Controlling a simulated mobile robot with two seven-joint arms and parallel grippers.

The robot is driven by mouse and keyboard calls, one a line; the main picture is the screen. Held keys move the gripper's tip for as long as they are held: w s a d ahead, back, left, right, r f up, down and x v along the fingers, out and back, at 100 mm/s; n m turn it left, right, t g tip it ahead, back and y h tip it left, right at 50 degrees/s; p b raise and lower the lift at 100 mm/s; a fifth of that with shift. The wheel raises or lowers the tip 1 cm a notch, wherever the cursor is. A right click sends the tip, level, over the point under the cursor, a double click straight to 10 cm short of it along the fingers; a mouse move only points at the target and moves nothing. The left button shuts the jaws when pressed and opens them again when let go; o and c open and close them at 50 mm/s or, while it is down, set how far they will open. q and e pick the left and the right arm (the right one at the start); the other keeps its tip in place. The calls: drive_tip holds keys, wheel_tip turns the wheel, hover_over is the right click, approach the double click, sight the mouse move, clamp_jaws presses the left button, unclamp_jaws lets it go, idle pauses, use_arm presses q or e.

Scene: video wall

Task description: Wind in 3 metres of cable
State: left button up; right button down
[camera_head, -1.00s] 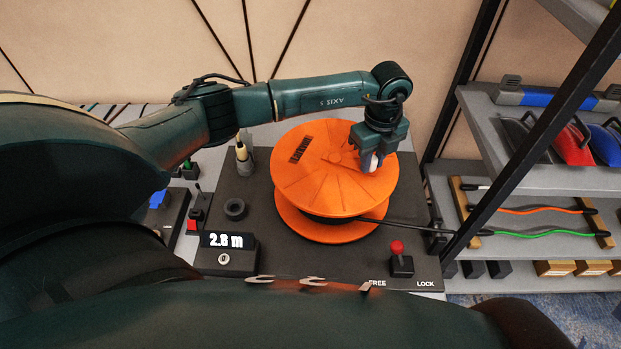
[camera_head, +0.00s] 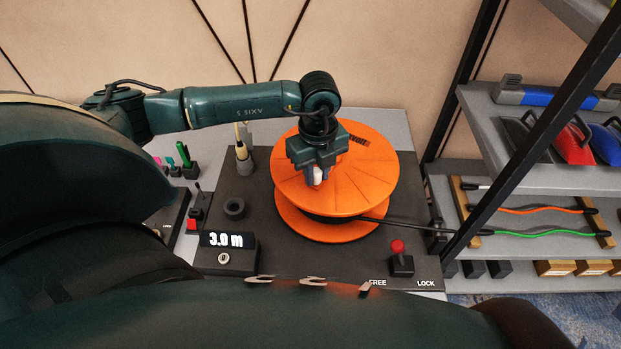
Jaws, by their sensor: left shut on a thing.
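The orange cable reel (camera_head: 365,188) lies flat on a dark base plate (camera_head: 420,270). My left gripper (camera_head: 318,180) is shut on the reel's crank knob (camera_head: 317,175), a pale handle over the left part of the reel's top. A black cable (camera_head: 408,226) runs from the reel to the right. The counter display (camera_head: 226,240) reads 3.0 m. The red-knobbed lever (camera_head: 398,250) stands between the FREE and LOCK marks. My right gripper is not in view.
A rack (camera_head: 490,140) with visors and coloured cables stands at the right. A green marker (camera_head: 184,158) stands at the left. A dark ring (camera_head: 234,208) lies on the plate.

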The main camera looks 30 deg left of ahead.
use_arm(q)
drive_tip(key=o, duration=1)
drive_tip(key=shift+c, duration=0.2)
drive_tip(key=shift+r, duration=0.1)
drive_tip(key=shift+r, duration=3.4)
drive_tip(key=shift+d, duration=0.15)
